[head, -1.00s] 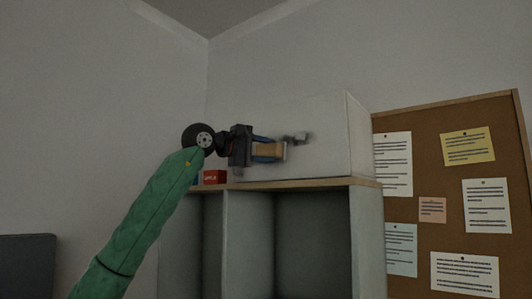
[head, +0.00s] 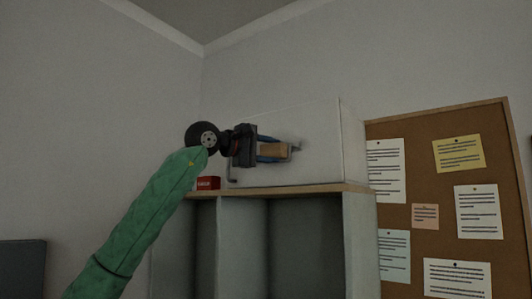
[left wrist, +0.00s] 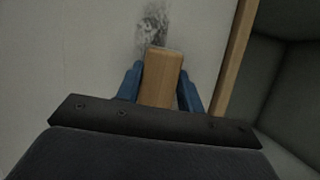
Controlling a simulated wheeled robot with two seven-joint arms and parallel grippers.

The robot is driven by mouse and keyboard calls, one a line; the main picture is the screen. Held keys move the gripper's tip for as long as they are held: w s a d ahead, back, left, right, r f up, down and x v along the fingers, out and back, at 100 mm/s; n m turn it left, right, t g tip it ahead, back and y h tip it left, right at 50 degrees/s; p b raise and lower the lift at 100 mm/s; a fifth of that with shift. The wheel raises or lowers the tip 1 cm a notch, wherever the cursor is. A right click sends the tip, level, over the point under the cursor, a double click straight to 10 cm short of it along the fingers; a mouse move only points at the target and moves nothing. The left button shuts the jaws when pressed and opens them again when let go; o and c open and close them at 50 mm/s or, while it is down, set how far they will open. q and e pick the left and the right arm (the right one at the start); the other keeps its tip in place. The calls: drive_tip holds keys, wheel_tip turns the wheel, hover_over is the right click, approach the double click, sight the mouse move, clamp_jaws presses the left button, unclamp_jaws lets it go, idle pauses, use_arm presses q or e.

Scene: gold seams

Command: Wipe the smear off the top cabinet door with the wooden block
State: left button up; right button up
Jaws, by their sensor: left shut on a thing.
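The top cabinet door (head: 318,120) is the pale front of the white box above the shelf unit. My left gripper (head: 273,151) is in front of it, with blue fingers shut on the wooden block (head: 280,152). In the left wrist view the block (left wrist: 161,78) sits between the two blue fingers, its far end pointing at the door. A dark grey smear (left wrist: 152,28) shows on the door just beyond that end. I cannot tell whether the block touches the door. In the head view the smear is mostly hidden by gripper and block. My right gripper is not in view.
A small red box (head: 208,183) stands on the wooden ledge left of the cabinet. Open grey shelf compartments (head: 305,240) lie below. A cork board (head: 400,215) with pinned notes hangs to the right. A dark panel (head: 22,268) is at lower left.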

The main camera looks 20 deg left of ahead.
sight(260, 152)
use_arm(q)
drive_tip(key=shift+s+d+b, duration=0.25)
drive_tip(key=shift+s+d, duration=0.1)
drive_tip(key=shift+d, duration=0.45)
drive_tip(key=shift+s+d+b, duration=0.2)
drive_tip(key=shift+s+d, duration=0.1)
drive_tip(key=shift+d, duration=0.45)
drive_tip(key=shift+s+d+b, duration=0.2)
drive_tip(key=shift+s+d, duration=0.05)
drive_tip(key=shift+d, duration=0.6)
drive_tip(key=shift+s+d+b, duration=0.2)
drive_tip(key=shift+s+d, duration=0.05)
drive_tip(key=shift+d, duration=0.6)
drive_tip(key=shift+s+d+f+b, duration=0.1)
drive_tip(key=shift+s+d+b, duration=0.2)
drive_tip(key=shift+d, duration=0.5)
drive_tip(key=shift+s+d+b, duration=0.3)
drive_tip(key=shift+d, duration=0.5)
drive_tip(key=shift+a, duration=0.1)
